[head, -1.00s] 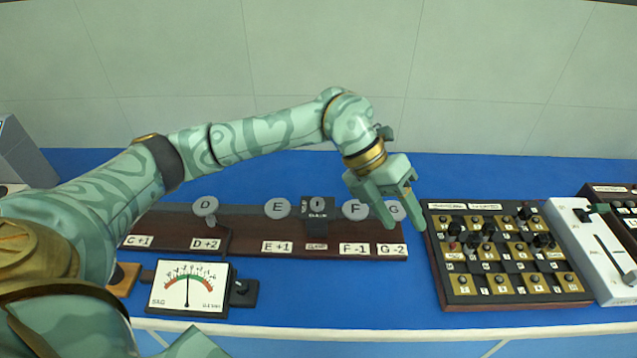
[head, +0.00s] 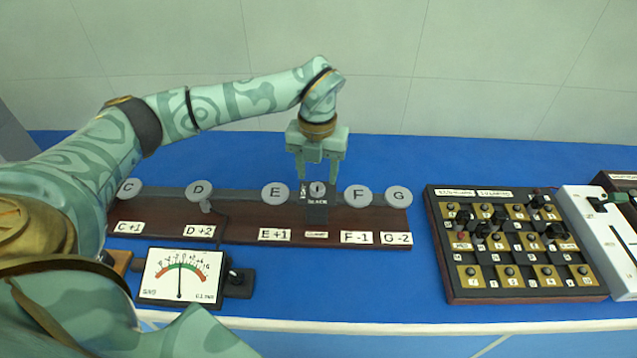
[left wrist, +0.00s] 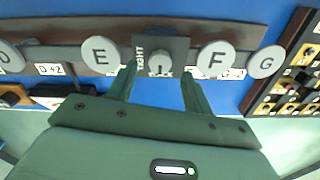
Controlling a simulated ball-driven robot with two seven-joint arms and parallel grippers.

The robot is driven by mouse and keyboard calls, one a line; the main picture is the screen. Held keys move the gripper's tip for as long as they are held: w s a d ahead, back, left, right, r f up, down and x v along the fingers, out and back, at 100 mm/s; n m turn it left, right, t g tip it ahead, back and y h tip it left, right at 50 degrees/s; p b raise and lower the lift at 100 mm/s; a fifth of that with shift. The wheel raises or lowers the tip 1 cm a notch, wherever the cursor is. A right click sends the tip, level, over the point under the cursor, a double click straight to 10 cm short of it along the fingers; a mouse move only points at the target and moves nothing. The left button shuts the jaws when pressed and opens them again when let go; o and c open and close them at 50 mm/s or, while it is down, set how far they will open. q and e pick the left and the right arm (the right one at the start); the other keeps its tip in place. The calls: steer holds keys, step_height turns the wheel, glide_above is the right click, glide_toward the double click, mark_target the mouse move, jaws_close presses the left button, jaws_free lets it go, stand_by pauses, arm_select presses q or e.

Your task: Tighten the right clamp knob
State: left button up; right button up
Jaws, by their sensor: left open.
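The right clamp knob (head: 317,189) is a small grey round knob with a dark mark, on a black block (head: 317,212) between discs E (head: 276,193) and F (head: 357,195). My right gripper is not in view.
The brown rail (head: 250,228) carries several lettered discs and labels. A dial meter (head: 181,277) stands in front of it. A plug board (head: 510,285) with black knobs lies to the right, beside a white device (head: 592,222). Blue bench top is clear between.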

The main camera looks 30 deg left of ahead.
mark_target(318, 186)
arm_select(q)
step_height(318, 186, down, 3)
steer(key=shift+r, duration=0.1)
steer(key=shift+f, duration=0.35)
steer(key=c, duration=1)
steer(key=shift+o, duration=0.2)
steer(key=shift+r, duration=0.1)
